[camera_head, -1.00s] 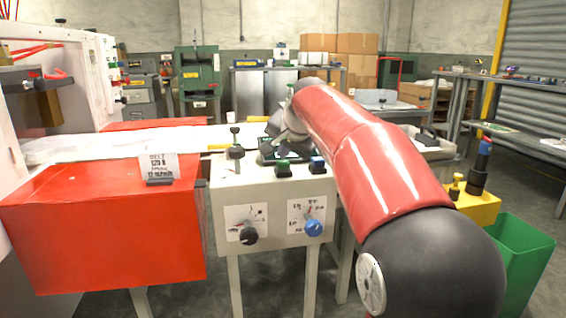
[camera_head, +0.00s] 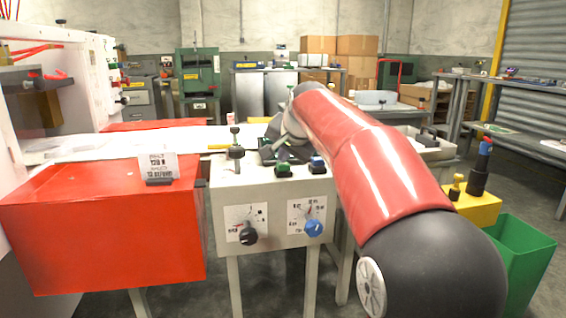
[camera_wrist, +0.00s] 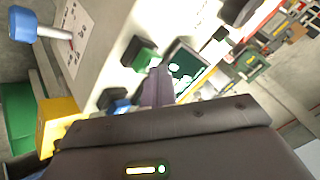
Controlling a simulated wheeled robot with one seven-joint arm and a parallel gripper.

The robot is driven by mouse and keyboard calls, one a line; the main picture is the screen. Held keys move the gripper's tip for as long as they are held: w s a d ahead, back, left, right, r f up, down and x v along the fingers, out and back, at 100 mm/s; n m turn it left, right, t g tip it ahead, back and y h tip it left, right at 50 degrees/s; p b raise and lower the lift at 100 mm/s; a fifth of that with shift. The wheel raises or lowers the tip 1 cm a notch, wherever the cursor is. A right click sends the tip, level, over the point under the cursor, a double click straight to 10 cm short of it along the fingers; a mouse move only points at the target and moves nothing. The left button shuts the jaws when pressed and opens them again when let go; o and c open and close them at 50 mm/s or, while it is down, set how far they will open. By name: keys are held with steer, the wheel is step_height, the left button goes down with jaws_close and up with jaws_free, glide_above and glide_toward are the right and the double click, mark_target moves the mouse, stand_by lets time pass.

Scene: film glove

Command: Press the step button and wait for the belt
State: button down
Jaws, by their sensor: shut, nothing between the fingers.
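A pale control box (camera_head: 270,205) stands in the middle of the head view. Its top carries a green button (camera_head: 284,170) and a blue button (camera_head: 317,164); which one is the step button cannot be read. In the wrist view the green button (camera_wrist: 146,58) and the blue button (camera_wrist: 118,103) lie beside my gripper (camera_wrist: 160,72). My gripper is shut and empty, its tip close to the green button and in front of a dark screen (camera_wrist: 186,62). Contact cannot be told. The pale belt (camera_head: 175,138) runs behind the red housing (camera_head: 105,230).
A black-topped lever (camera_head: 235,150) stands left of the buttons. A black knob (camera_head: 247,236) and a blue knob (camera_head: 314,228) are on the box front. A yellow block (camera_head: 470,205) and a green bin (camera_head: 522,262) stand at the right.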

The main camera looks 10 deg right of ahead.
mark_target(284, 165)
steer(key=shift+r+p, duration=0.9)
step_height(284, 165, up, 5)
steer(key=p, duration=0.5)
steer(key=shift+r, duration=0.1)
stand_by(0.3)
steer(key=s+f+n+g, duration=0.1)
steer(key=s+f, duration=0.5)
steer(key=s, duration=0.6)
steer(key=s+f+n+g, duration=0.1)
steer(key=s+f+n, duration=0.3)
steer(key=s+f, duration=0.3)
steer(key=s+f+n+g+h, duration=0.1)
steer(key=s+f, duration=0.6)
steer(key=s, duration=1)
steer(key=shift+s+n+g, duration=0.3)
steer(key=shift+s+n, duration=0.05)
steer(key=shift+n, duration=0.55)
steer(key=shift+r, duration=0.1)
